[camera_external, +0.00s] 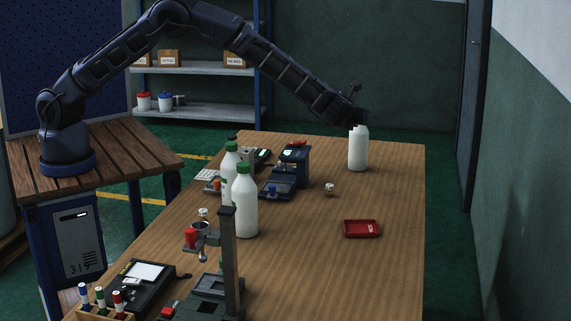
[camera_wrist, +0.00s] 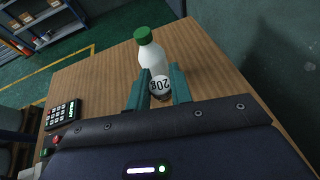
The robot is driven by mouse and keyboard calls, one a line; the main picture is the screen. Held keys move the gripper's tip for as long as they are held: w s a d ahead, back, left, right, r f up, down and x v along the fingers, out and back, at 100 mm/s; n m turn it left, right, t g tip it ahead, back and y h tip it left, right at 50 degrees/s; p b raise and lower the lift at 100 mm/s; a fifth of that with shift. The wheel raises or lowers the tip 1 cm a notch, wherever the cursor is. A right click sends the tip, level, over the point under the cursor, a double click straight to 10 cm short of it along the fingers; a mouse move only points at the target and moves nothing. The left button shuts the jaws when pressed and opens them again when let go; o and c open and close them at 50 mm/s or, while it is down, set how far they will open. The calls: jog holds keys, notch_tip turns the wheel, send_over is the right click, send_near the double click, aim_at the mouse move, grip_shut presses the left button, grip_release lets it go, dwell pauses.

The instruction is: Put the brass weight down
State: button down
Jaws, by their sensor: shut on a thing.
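In the external view my gripper (camera_external: 357,121) is at the far right of the table, at the top of a white bottle (camera_external: 358,152); the held weight cannot be made out there. In the wrist view a white bottle with a green cap (camera_wrist: 150,55) stands just beyond the weight. I cannot tell the weight's height above the table or whether it touches the bottle.
A small weight (camera_external: 329,189) stands mid-table, and a red tray (camera_external: 361,229) lies nearer the camera. Two green-capped bottles (camera_external: 245,208), a blue device (camera_external: 294,165) and a stand (camera_external: 228,260) occupy the left side. The table's right side around the tray is mostly clear.

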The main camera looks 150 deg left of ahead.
jog(key=w+d+m+t+y, duration=0.2)
jog(key=w+d+m+t, duration=0.2)
jog(key=w+d, duration=1.35)
jog(key=m+t, duration=0.4)
jog(key=t, duration=0.2)
send_over(281, 258)
notch_tip(281, 258, down, 20)
jog(key=shift+r, duration=0.1)
jog(key=c, duration=1.3)
grip_release()
jog(key=shift+o, duration=0.2)
